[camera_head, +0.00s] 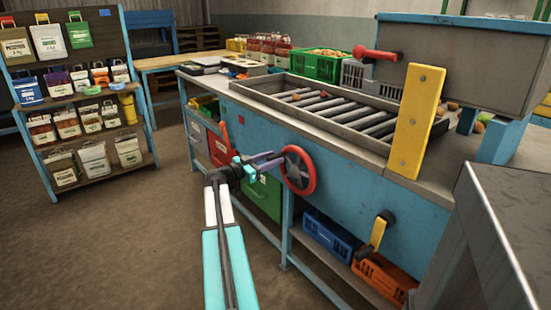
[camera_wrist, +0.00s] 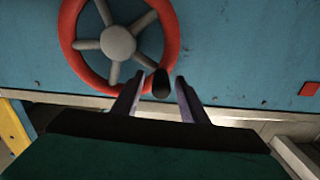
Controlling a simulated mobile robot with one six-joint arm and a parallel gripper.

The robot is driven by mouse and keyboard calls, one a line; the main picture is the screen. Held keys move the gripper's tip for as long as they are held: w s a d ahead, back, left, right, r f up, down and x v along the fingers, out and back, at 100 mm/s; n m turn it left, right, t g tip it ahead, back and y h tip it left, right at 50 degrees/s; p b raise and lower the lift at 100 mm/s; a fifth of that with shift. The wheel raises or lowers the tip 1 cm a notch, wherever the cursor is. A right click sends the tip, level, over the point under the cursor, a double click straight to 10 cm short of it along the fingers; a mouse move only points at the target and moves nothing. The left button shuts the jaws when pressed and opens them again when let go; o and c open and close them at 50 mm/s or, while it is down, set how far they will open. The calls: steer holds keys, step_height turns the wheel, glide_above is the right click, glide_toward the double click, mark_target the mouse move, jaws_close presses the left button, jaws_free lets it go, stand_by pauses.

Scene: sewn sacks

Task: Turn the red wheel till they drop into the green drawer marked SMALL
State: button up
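The red wheel (camera_head: 299,189), with grey spokes and hub, is mounted on the front of the blue sorting bench. In the wrist view the wheel (camera_wrist: 68,32) fills the upper left, and a dark knob (camera_wrist: 161,84) sticks out near its lower right rim. My gripper (camera_head: 277,161) is just left of the wheel. In the wrist view my gripper (camera_wrist: 158,88) is open, its two fingers on either side of the knob with gaps visible. A green drawer front (camera_head: 263,196) is under the bench, left of the wheel and partly behind my arm; its marking cannot be read.
Small brown produce (camera_head: 296,97) lies on the rollers (camera_head: 345,116) above. A yellow upright plate (camera_head: 416,120), a red lever (camera_head: 374,54) and a yellow-handled crank (camera_head: 378,234) are to the right. A red drawer (camera_head: 221,150) is further left. Open floor (camera_head: 130,235) lies left.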

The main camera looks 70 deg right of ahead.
steer(key=shift+x, duration=0.9)
jaws_close()
steer(key=shift+d, duration=0.25)
steer(key=shift+a, duration=0.25)
steer(key=shift+s+a+f+m+b, duration=0.15)
steer(key=shift+m+b, duration=0.15)
steer(key=shift+b, duration=0.55)
